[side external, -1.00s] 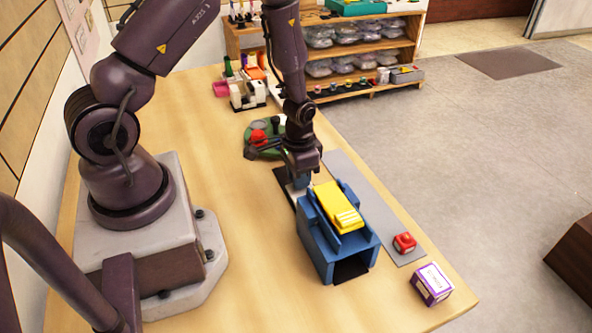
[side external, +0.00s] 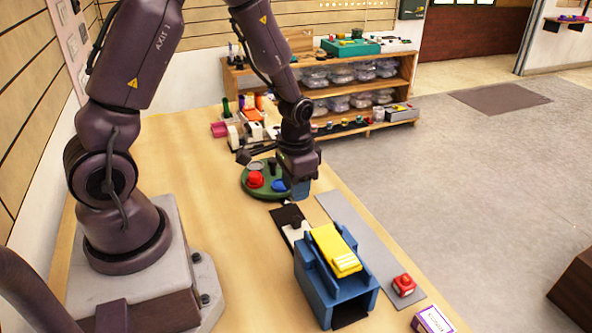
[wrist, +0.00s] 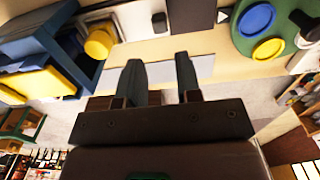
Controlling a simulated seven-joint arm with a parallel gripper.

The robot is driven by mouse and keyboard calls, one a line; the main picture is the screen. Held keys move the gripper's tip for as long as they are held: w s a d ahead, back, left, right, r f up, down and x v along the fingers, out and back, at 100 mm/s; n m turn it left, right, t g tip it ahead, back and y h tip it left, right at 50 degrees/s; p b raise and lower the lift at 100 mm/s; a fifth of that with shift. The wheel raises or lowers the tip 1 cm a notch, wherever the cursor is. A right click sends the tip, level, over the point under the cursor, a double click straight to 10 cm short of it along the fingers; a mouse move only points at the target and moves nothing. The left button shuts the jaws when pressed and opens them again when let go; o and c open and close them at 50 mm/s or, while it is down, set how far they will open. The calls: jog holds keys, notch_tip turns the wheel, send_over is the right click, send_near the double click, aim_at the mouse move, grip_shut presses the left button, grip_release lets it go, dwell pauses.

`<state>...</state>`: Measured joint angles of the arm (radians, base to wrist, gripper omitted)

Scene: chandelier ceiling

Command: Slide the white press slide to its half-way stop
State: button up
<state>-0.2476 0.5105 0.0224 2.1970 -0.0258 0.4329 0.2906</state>
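The white press slide (side external: 296,231) lies on a black track (side external: 286,214) at the back end of the blue press (side external: 312,283), which has a yellow top (side external: 335,249). Part of the slide is hidden by the press body. In the wrist view, the press (wrist: 40,38) is at upper left, with a pale part beside it that I take for the slide (wrist: 138,22) and the dark track (wrist: 195,17) to its right. My gripper (side external: 300,192) is above and behind the track, apart from the slide. In the wrist view my gripper (wrist: 160,80) has its fingers apart with nothing between them.
A green disc (side external: 256,191) with red and blue buttons stands behind the track. A grey strip (side external: 352,226) runs right of the press, with a red button block (side external: 404,285) on it. A purple box (side external: 433,320) is at the front edge. Bare table lies left of the press.

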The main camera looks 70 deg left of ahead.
jog(key=shift+r, duration=2)
jog(key=shift+r, duration=2.5)
grip_shut()
